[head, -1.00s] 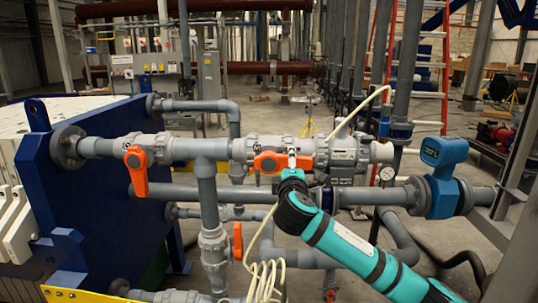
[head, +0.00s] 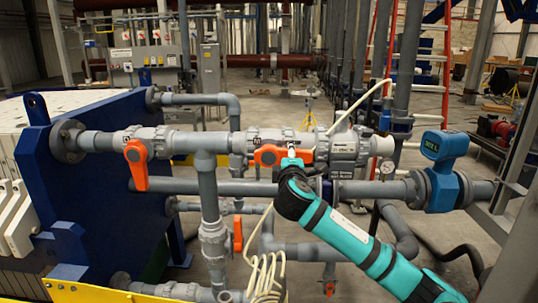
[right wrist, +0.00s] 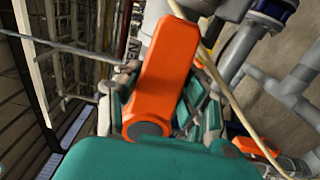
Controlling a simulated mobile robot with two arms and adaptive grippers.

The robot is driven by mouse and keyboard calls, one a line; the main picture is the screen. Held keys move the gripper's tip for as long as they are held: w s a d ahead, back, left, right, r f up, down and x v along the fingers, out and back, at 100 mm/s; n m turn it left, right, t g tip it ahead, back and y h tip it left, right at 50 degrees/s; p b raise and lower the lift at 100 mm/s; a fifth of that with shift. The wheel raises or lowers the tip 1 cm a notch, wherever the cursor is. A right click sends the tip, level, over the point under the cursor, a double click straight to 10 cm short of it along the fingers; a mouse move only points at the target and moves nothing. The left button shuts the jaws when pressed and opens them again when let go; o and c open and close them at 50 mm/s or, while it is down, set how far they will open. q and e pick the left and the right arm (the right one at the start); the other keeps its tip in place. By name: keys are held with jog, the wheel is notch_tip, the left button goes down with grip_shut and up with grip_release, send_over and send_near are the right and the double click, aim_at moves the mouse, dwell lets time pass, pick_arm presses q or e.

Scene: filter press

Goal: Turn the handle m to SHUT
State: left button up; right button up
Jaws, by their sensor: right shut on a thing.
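The handle m (head: 268,155) is an orange lever on a grey valve in the upper pipe, and it lies roughly level along the pipe. A small dark label, which looks like M, shows just above it. My right gripper (head: 291,157) is at the right part of this lever. In the right wrist view the orange lever (right wrist: 165,70) stands between the fingers of the gripper (right wrist: 158,98), which is shut on it. Part of the lever is hidden by the fingers and the teal wrist. My left gripper is not in view.
Another orange lever (head: 138,166) hangs down on the same pipe at left. A lower grey pipe (head: 370,190) runs behind my right arm to a blue meter (head: 443,147). A coiled cream hose (head: 268,275) hangs below. A blue press plate (head: 85,200) stands at left.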

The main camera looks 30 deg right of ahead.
jog(key=shift+a+f+m+b, duration=0.1)
jog(key=shift+f+m+b, duration=0.9)
jog(key=shift+b, duration=0.65)
grip_shut()
jog(key=shift+w+f+m+b, duration=0.1)
jog(key=shift+m+b, duration=0.45)
jog(key=shift+m, duration=0.25)
jog(key=shift+a+f+m+b, duration=0.2)
jog(key=shift+f+m+b, duration=0.2)
jog(key=shift+b, duration=0.15)
jog(key=w+a+f+m+b, duration=0.3)
jog(key=a+m+b, duration=0.2)
jog(key=m+b, duration=0.5)
jog(key=m, duration=0.4)
jog(key=o, duration=0.8)
grip_release()
jog(key=o, duration=0.5)
jog(key=shift+w+a+r, duration=0.1)
